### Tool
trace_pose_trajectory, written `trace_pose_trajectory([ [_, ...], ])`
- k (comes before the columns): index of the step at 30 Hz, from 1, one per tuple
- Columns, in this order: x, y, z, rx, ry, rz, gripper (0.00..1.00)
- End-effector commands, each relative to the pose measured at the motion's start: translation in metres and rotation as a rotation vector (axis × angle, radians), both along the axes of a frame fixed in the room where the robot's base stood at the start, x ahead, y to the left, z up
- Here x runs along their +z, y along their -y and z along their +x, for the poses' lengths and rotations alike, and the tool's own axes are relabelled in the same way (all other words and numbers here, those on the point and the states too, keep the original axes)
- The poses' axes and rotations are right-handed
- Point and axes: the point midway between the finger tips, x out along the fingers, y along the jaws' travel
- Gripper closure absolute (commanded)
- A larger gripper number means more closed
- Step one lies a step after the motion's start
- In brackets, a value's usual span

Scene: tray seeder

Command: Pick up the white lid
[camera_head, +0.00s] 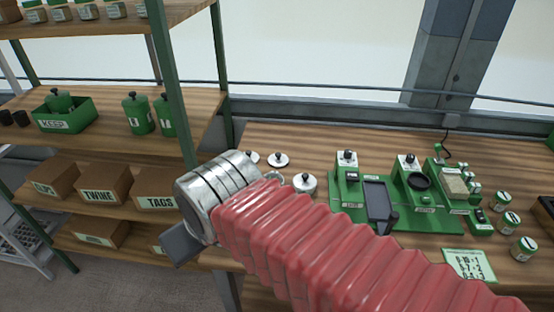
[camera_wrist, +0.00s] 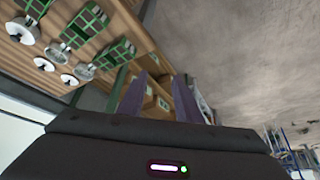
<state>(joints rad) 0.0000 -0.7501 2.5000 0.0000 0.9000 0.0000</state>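Two small white lids with dark knobs lie flat on the wooden bench, one at the left (camera_head: 252,157) and one beside it (camera_head: 278,160). In front of them stands a pale round container (camera_head: 304,182) with a white top and dark knob. Another round pale item (camera_head: 273,178) is partly hidden by my arm. The wrist view shows several white discs at the upper left, among them a large one (camera_wrist: 22,30) and a smaller one (camera_wrist: 70,79). My gripper (camera_wrist: 162,74) is open and empty, away from the lids; the head view shows only its grey edge.
A green seeder station (camera_head: 410,222) stands on the bench to the right, with small labelled jars (camera_head: 508,222) beyond it. A wooden shelf rack at the left holds a green KEEP box (camera_head: 64,115), green canisters (camera_head: 138,114) and labelled cardboard bins (camera_head: 103,184).

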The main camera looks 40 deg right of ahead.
Motion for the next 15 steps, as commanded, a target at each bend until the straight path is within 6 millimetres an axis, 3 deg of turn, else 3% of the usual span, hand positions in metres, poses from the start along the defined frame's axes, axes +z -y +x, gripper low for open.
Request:
trace_pose_trajectory([
  [4, 0.002, 0.001, 0.002, -0.001, -0.001, 0.000, 0.60],
  [8, 0.005, 0.006, 0.010, -0.007, -0.008, -0.002, 0.60],
  [15, 0.022, 0.033, 0.048, -0.023, -0.035, -0.011, 0.60],
])
